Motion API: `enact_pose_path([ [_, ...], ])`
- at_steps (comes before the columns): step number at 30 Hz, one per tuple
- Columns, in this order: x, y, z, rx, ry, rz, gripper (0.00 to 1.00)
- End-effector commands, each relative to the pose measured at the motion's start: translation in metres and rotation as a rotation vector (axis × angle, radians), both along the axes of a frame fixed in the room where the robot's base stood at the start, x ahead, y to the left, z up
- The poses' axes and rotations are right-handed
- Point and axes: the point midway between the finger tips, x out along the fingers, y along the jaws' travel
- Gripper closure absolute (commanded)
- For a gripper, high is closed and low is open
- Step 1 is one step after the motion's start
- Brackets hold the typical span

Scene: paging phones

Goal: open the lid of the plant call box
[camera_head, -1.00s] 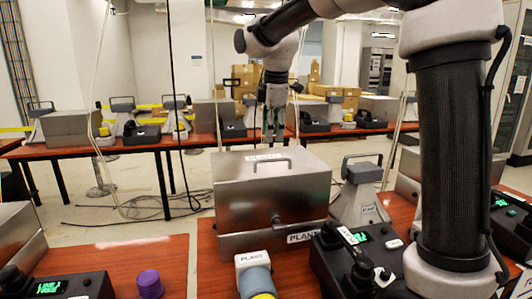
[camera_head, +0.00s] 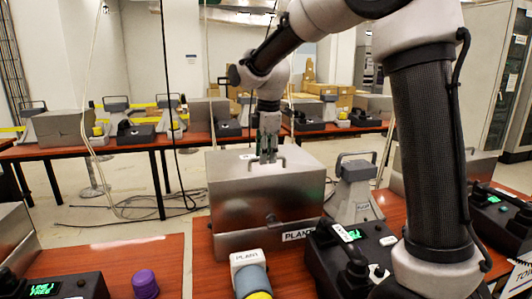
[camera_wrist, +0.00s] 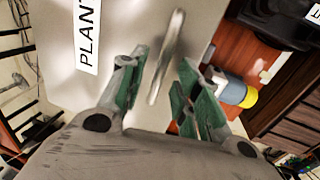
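The plant call box (camera_head: 240,212) is a closed metal box with a PLANT label on its front, on the wooden table in front of me. Its lid (camera_head: 228,165) is down and carries a metal bar handle on top, which shows in the wrist view (camera_wrist: 166,55) beside a PLANT label. My gripper (camera_head: 268,158) points down at the lid and partly hides the handle in the head view. In the wrist view its green-padded fingers (camera_wrist: 165,75) are apart, with the handle lying between them. I cannot tell whether either finger touches it.
A grey PLANT speaker (camera_head: 354,195) stands right of the box. A black desk phone (camera_head: 345,262) and a blue-grey and yellow cylinder (camera_head: 252,280) stand in front. A purple knob-like object (camera_head: 145,284) is at left. The back table (camera_head: 80,148) holds similar boxes and phones.

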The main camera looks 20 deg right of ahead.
Motion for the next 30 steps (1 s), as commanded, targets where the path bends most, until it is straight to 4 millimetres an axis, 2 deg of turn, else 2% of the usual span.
enact_pose_path([
  [1,0.0,0.0,0.0,0.0,0.0,0.0,0.76],
  [5,0.0,0.0,0.0,0.0,0.0,0.0,1.0],
  [17,0.005,0.0,0.005,0.0,-0.001,-0.001,1.0],
  [23,0.027,0.0,0.023,0.0,-0.004,-0.002,1.0],
  [30,0.08,0.0,0.055,0.0,-0.003,-0.002,1.0],
])
